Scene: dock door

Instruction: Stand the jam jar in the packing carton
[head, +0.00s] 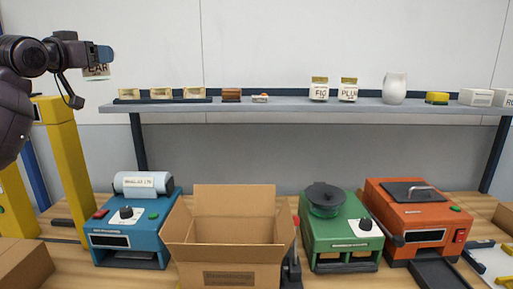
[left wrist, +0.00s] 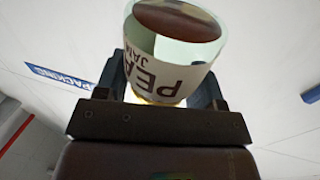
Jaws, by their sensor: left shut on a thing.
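The jam jar (head: 97,72) is at the upper left of the head view, high above the bench. My left gripper (head: 103,54) is shut on it and partly covers its upper part. In the left wrist view the glass jar (left wrist: 178,78), with a white label reading PEA and JAM, sits between the two fingers (left wrist: 165,92); a brown round end faces outward. The packing carton (head: 225,252) stands on the bench at the lower middle with its flaps open. I see nothing in the part of its inside that shows. My right gripper is not in view.
A blue machine (head: 130,225) stands left of the carton, a green one (head: 340,235) and an orange one (head: 415,215) to its right. Behind, a grey shelf (head: 290,107) holds jars reading FIG (head: 319,90) and PLUM (head: 348,90) and a white vase (head: 394,88). A yellow post (head: 65,160) stands below my left arm.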

